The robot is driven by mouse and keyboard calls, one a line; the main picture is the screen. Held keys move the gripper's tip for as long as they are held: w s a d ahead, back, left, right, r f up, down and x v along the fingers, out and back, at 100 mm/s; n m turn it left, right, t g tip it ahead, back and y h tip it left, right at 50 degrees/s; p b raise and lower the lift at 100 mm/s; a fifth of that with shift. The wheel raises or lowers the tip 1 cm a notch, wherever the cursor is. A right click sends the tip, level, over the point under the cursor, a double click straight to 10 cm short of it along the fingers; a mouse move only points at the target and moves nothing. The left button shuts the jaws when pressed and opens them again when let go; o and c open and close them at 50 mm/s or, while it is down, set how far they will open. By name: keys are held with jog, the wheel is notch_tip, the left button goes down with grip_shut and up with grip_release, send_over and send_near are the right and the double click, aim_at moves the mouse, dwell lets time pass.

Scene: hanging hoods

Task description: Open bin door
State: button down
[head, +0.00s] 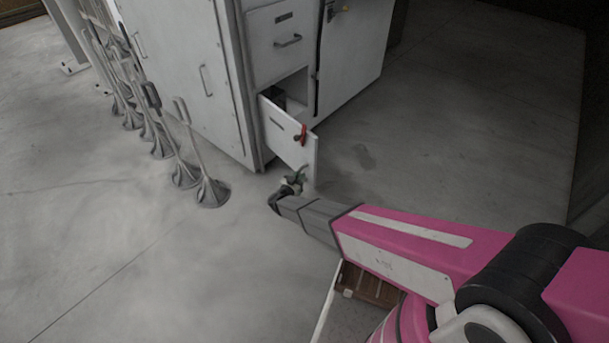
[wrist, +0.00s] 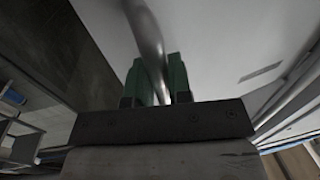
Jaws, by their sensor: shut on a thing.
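The bin door (head: 285,128) is the pale lower front of the white cabinet. It stands partly open, with a dark gap above and behind its top edge. My gripper (head: 293,182) is at its lower edge in the head view, small and partly hidden by my arm. In the wrist view the two green fingers of my gripper (wrist: 157,80) are closed around a curved metal handle (wrist: 150,40). The handle runs up across a pale panel (wrist: 225,40). The handle's lower end is hidden behind the fingers.
A red part (head: 301,133) sits near the bin door's right edge. Above is a closed drawer (head: 278,28) with a bar handle. Several long-handled tools (head: 190,150) stand on the left. A brown box (head: 368,285) lies low beside my arm. The floor in front is clear.

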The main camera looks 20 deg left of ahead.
jog(key=shift+s+a, duration=0.1)
jog(key=shift+a, duration=0.3)
jog(key=c, duration=1.1)
grip_release()
jog(key=shift+o, duration=0.2)
jog(key=shift+d, duration=0.15)
